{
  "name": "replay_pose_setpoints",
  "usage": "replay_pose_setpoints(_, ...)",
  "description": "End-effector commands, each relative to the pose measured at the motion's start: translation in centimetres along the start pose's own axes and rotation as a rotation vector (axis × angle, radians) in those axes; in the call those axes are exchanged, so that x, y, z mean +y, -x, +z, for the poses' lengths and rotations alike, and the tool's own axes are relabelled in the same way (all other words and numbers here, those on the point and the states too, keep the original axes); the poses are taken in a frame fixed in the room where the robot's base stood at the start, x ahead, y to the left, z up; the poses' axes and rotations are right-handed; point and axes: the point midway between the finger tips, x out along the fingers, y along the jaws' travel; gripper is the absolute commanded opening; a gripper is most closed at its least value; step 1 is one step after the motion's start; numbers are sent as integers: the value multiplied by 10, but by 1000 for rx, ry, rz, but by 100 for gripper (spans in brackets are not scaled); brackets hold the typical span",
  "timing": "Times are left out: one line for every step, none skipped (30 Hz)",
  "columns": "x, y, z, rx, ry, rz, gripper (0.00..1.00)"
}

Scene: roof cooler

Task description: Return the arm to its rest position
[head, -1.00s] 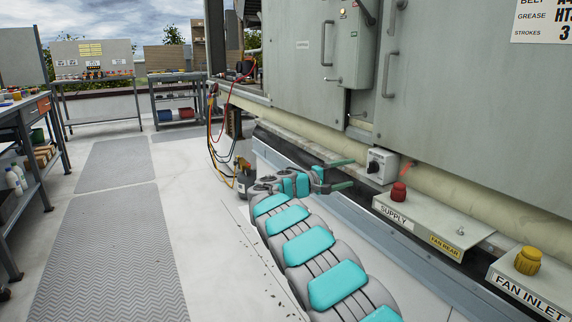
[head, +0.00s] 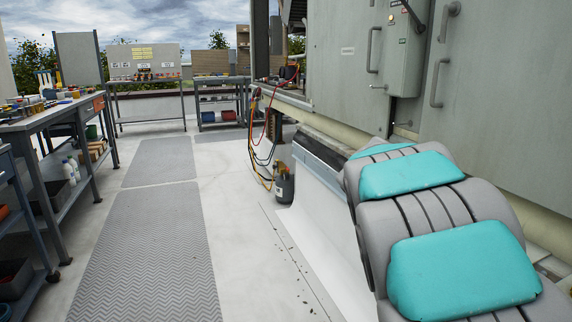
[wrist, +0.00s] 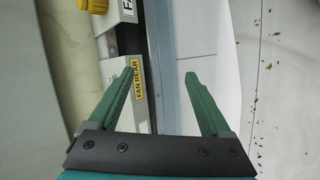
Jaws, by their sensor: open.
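My gripper (wrist: 161,78) shows in the wrist view with its two green fingers spread apart and nothing between them. Beyond the fingers are the side of the cooler's base and the pale floor. In the head view my grey and teal arm fills the lower right, folded up close to the camera. It hides the gripper there.
The grey cooler cabinet (head: 480,105) stands at the right. A dark canister (head: 284,184) stands by the cooler's base. Workbenches (head: 50,122) line the left; the matted walkway (head: 150,235) is clear.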

Motion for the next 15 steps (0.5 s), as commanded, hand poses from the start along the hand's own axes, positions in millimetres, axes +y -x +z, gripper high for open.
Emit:
replay_pose_setpoints(-11, 0, 22, -8, -6, -54, 82)
replay_pose_setpoints(-18, 0, 33, -12, -8, -86, 82)
replay_pose_setpoints(-29, 0, 47, -17, -10, -128, 82)
replay_pose_setpoints(-38, 1, 58, -20, -10, -162, 82)
replay_pose_setpoints(-47, 1, 70, -24, -11, -195, 82)
replay_pose_setpoints(-59, 3, 84, -27, -12, -239, 82)
replay_pose_setpoints(-68, 4, 94, -29, -12, -272, 82)
replay_pose_setpoints(-77, 5, 105, -32, -13, -305, 82)
replay_pose_setpoints(-90, 8, 119, -34, -11, -349, 82)
replay_pose_setpoints(-100, 10, 129, -34, -11, -382, 82)
replay_pose_setpoints(-109, 12, 139, -35, -9, -415, 82)
replay_pose_setpoints(-123, 15, 153, -38, -5, -459, 82)
replay_pose_setpoints(-133, 18, 162, -38, -2, -491, 82)
replay_pose_setpoints(-142, 22, 172, -36, -1, -524, 82)
replay_pose_setpoints(-156, 25, 186, -39, 5, -566, 82)
